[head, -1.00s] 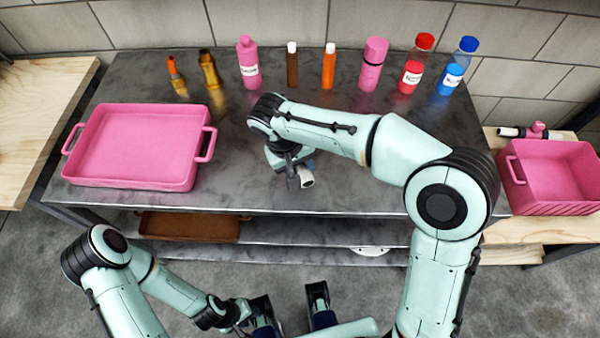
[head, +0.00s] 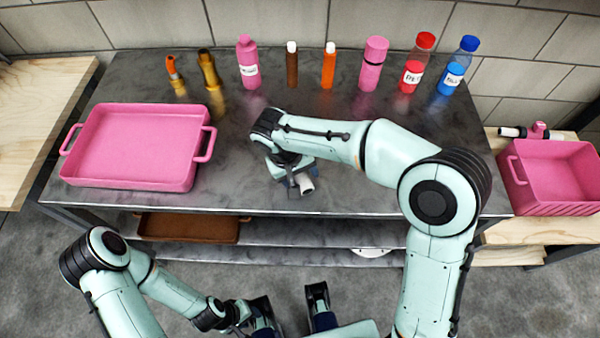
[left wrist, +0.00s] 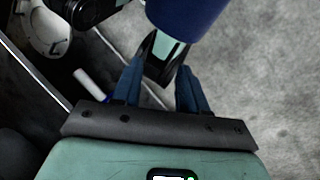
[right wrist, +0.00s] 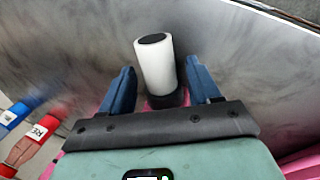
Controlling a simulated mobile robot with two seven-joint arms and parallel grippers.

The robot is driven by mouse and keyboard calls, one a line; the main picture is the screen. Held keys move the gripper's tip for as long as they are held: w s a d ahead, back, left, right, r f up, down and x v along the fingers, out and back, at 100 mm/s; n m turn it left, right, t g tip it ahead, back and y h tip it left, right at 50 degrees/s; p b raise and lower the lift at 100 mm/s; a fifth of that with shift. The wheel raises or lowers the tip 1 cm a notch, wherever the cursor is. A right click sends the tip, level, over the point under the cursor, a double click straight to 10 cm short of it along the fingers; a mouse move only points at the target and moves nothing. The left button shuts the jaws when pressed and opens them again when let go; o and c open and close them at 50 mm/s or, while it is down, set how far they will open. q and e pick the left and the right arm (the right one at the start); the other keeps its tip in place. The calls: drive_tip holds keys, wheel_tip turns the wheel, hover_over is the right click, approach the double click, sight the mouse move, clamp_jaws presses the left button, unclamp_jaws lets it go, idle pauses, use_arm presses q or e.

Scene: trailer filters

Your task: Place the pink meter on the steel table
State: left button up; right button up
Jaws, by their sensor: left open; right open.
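A meter with a white cylinder end (head: 305,185) is at the steel table (head: 340,190), under my right gripper (head: 296,182). In the right wrist view its white tube (right wrist: 155,65) with a dark cap shows between the open fingers (right wrist: 160,80). A black collar and a bit of pink show behind the tube; my gripper hides the rest. Whether the fingers touch it I cannot tell. My left gripper (left wrist: 157,80) is open and empty, low in front of the table, above the floor.
A pink tray (head: 135,147) stands on the table's left. Several bottles, including a red one (head: 416,65) and a blue one (head: 458,68), line the back. A pink crate (head: 550,185) and another pink meter (head: 540,130) are on the wooden table at right.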

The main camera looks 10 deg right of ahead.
drive_tip(key=shift+r, duration=0.25)
drive_tip(key=p+v, duration=0.2)
drive_tip(key=v, duration=1)
drive_tip(key=shift+f, duration=0.1)
